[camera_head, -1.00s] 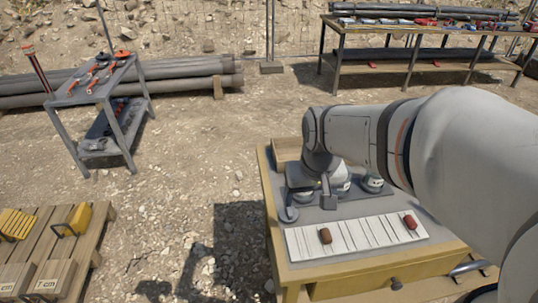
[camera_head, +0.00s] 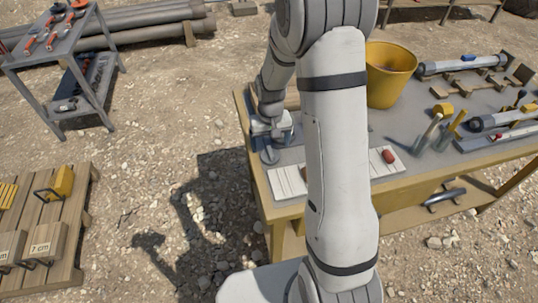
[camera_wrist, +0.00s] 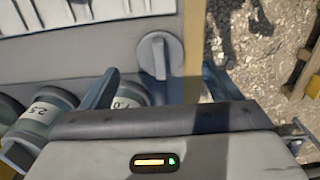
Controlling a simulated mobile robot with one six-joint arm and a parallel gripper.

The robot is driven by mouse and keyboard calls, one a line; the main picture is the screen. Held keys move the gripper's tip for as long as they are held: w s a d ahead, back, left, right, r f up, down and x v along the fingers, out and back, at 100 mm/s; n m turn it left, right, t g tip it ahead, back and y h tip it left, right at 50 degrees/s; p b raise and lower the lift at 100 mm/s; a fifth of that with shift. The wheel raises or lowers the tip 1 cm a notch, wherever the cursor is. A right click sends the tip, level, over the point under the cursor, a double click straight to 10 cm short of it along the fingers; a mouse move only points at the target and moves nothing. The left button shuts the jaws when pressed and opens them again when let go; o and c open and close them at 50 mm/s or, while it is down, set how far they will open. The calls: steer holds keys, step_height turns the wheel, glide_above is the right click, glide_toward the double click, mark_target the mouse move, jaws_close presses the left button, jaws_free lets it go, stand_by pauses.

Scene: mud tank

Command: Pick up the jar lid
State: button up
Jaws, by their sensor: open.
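The jar lid, a grey disc with a raised bar across it (camera_wrist: 160,55), lies flat on the table top near its edge in the wrist view. In the head view it is the small grey disc (camera_head: 270,156) at the table's left side. My gripper (camera_wrist: 160,88) is open and empty, its fingers spread wide apart. The lid lies just beyond the fingertips in the picture, roughly centred between them. Two jars with pale labels stand at the left, one marked 2.5 (camera_wrist: 47,112) and another (camera_wrist: 130,94) partly hidden by my gripper. In the head view my arm covers part of the table.
A white slatted board (camera_head: 288,181) with a red-brown piece (camera_head: 388,156) lies along the table's front. A yellow bucket (camera_head: 390,80) and several tools stand further right. The table's edge (camera_wrist: 192,40) is close beside the lid, with gravelly ground beyond.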

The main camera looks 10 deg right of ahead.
mark_target(270, 151)
steer(key=shift+f+p, duration=0.55)
steer(key=shift+f, duration=1.95)
steer(key=c, duration=1.1)
